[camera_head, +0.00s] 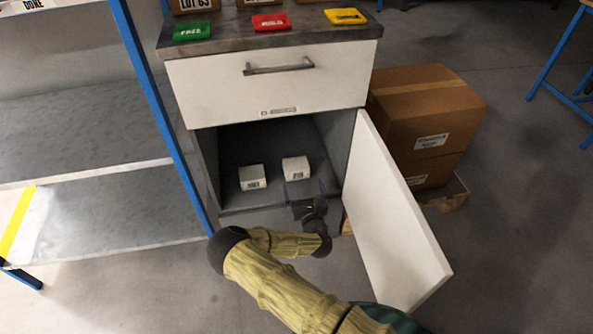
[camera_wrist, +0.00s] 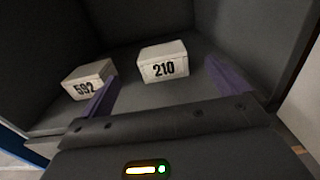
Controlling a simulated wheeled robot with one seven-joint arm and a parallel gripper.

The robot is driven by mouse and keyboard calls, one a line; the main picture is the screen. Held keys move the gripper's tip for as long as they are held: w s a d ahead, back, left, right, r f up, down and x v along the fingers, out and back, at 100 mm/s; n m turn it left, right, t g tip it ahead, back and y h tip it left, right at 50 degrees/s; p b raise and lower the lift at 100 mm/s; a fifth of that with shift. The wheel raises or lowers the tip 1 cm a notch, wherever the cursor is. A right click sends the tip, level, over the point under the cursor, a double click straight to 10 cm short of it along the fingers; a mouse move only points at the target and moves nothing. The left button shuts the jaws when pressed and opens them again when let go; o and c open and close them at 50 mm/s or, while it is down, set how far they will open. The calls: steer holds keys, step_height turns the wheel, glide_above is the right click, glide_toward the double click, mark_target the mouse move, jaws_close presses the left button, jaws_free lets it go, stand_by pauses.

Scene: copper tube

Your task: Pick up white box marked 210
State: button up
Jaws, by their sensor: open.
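The white box marked 210 (camera_wrist: 163,63) sits on the cabinet floor, a little ahead of my gripper in the wrist view. In the head view this box (camera_head: 296,168) is the right one of two white boxes inside the open lower compartment. My gripper (camera_head: 305,190) is at the compartment's front opening, just in front of the box. In the wrist view the gripper (camera_wrist: 162,88) is open, with its two purple fingers spread to the left and right of the box marked 210 and nothing between their tips. A second white box marked 592 (camera_wrist: 89,79) stands to the left, close by the left finger.
The open cabinet door (camera_head: 392,215) stands to the right of my arm. A closed drawer (camera_head: 270,88) is above the compartment. Blue-framed shelving (camera_head: 95,120) is at the left; brown cartons (camera_head: 425,110) stand behind the door. Green, red and yellow tags lie on the cabinet top (camera_head: 225,42).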

steer(key=b, duration=0.3)
glide_toward(295, 160)
steer(key=x, duration=0.4)
steer(key=shift+w+a+r, duration=0.2)
steer(key=shift+w+a, duration=0.05)
steer(key=shift+w, duration=0.05)
steer(key=shift+w+r, duration=0.1)
steer(key=shift+w, duration=0.05)
steer(key=w+b, duration=0.1)
steer(key=w, duration=0.2)
steer(key=w+a+f+b, duration=0.1)
steer(key=shift+w+b, duration=0.2)
steer(key=shift+b, duration=0.1)
steer(key=shift+w+a+r, duration=0.1)
steer(key=shift+w, duration=0.2)
steer(key=shift+r, duration=0.1)
